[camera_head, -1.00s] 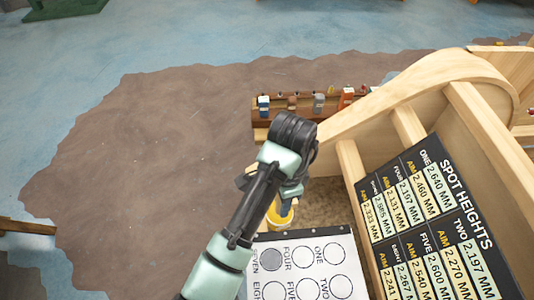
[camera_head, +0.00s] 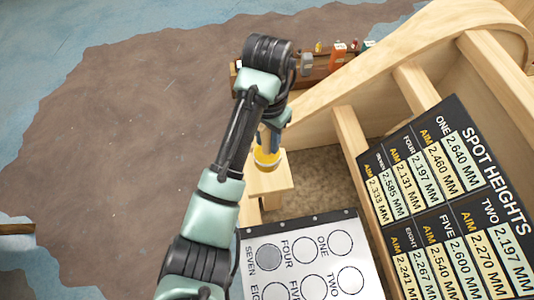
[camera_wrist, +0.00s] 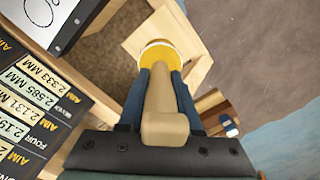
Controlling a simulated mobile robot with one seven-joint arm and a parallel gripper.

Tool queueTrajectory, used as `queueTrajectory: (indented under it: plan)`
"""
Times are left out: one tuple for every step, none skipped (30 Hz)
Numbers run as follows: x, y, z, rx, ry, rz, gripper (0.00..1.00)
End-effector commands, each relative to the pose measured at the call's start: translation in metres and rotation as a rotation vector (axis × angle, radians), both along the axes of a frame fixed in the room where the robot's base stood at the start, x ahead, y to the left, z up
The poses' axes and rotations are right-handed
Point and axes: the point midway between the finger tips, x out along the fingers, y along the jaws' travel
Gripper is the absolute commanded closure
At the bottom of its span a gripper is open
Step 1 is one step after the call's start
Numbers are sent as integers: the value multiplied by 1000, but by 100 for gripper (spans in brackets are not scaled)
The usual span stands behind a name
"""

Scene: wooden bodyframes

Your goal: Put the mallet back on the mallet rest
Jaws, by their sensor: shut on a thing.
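My gripper (camera_head: 270,138) points down and is shut on the mallet (camera_head: 268,158), whose round end has a yellow band. In the wrist view the mallet's pale wooden part (camera_wrist: 165,110) lies between the two blue-grey fingers (camera_wrist: 163,80), with the yellow-rimmed end (camera_wrist: 160,53) beyond them. A small wooden stand (camera_head: 272,182), which looks like the mallet rest, is just below the mallet in the head view. It also shows in the wrist view (camera_wrist: 196,72). The mallet's end overlaps the stand in both views; I cannot tell whether they touch.
A white sheet with numbered circles (camera_head: 312,228) lies near the front. A black spot heights board (camera_head: 450,190) leans on wooden framing (camera_head: 350,135) to the right. A wooden rack (camera_head: 322,80) with several coloured tools stands behind. Brown floor (camera_head: 130,130) is open on the left.

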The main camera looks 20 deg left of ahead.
Motion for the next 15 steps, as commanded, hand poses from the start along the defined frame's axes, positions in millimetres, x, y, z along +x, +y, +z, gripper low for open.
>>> queueTrajectory:
  plan:
    - [0, 0, -7, -1, 0, 0, 100]
    - [0, 0, -12, -1, 1, 1, 100]
    - [-1, 0, -19, -1, 3, 1, 100]
    - [-1, 0, -24, -1, 2, 1, 100]
    - [-1, 0, -29, 0, 3, 1, 100]
    - [-1, 0, -32, 0, 4, 1, 100]
    - [-1, 0, -36, 1, 4, 1, 100]
    - [-1, 1, -39, 0, 2, 0, 100]
    - [-1, 1, -43, 0, 2, 0, 100]
    - [-1, 0, -45, 0, 2, 0, 100]
    - [0, 0, -47, 1, 1, -1, 100]
    - [0, 0, -48, 1, 0, -1, 100]
    - [0, 0, -48, 1, -1, -1, 100]
    - [0, 0, -48, 1, -1, -1, 100]
    - [0, 0, -48, 1, -1, -1, 100]
